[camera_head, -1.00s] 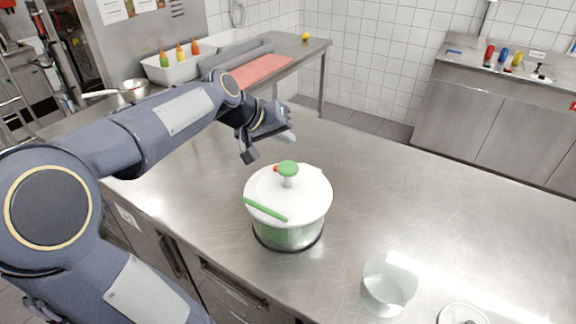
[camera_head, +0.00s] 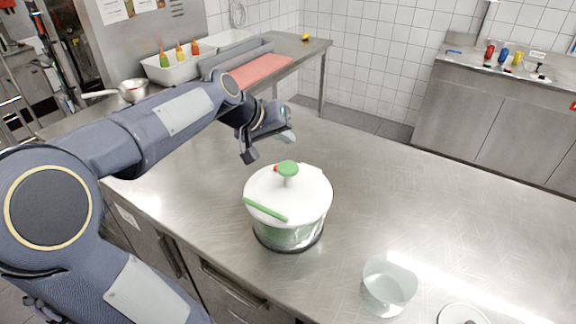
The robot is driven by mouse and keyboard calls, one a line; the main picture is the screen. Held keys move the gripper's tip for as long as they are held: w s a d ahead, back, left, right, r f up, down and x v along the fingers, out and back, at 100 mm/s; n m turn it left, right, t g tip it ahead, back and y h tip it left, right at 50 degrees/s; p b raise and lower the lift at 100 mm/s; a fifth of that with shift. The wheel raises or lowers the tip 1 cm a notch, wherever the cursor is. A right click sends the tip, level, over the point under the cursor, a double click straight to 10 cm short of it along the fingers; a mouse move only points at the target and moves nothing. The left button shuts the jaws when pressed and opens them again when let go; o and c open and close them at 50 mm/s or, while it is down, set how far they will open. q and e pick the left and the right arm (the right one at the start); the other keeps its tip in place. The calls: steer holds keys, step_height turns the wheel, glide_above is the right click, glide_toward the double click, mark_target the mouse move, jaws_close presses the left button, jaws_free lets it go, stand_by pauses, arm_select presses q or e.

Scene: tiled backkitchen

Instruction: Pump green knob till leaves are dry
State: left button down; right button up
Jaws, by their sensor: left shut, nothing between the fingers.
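The salad spinner (camera_head: 290,205) stands upright on the steel counter, with a white lid and a clear bowl. Its green knob (camera_head: 288,168) sticks up from the lid's centre on a pale stem, with a small red button beside it. A green bar (camera_head: 265,210) lies along the lid's near left edge. Green leaves (camera_head: 288,236) show faintly through the bowl; I cannot tell how wet they are. My left gripper (camera_head: 268,148) is shut and empty, above and behind the knob and apart from it. My right gripper is not in view.
A clear empty container (camera_head: 388,285) and a round white lid (camera_head: 462,314) are at the counter's near right. A small pan (camera_head: 133,90), sauce bottles in a white bin (camera_head: 170,70) and a red board (camera_head: 261,70) are at the back left. The counter right of the spinner is clear.

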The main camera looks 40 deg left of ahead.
arm_select(q)
step_height(320, 180, up, 4)
steer(key=p, duration=0.3)
steer(key=shift+f+p, duration=0.1)
steer(key=shift+p, duration=0.2)
steer(key=shift+f, duration=0.1)
steer(key=b, duration=0.7)
glide_above(284, 168)
step_height(284, 168, down, 8)
steer(key=shift+r, duration=0.1)
steer(key=shift+d+f, duration=0.1)
steer(key=shift+f, duration=0.3)
stand_by(1.2)
steer(key=shift+f+b, duration=0.4)
steer(key=shift+b, duration=0.15)
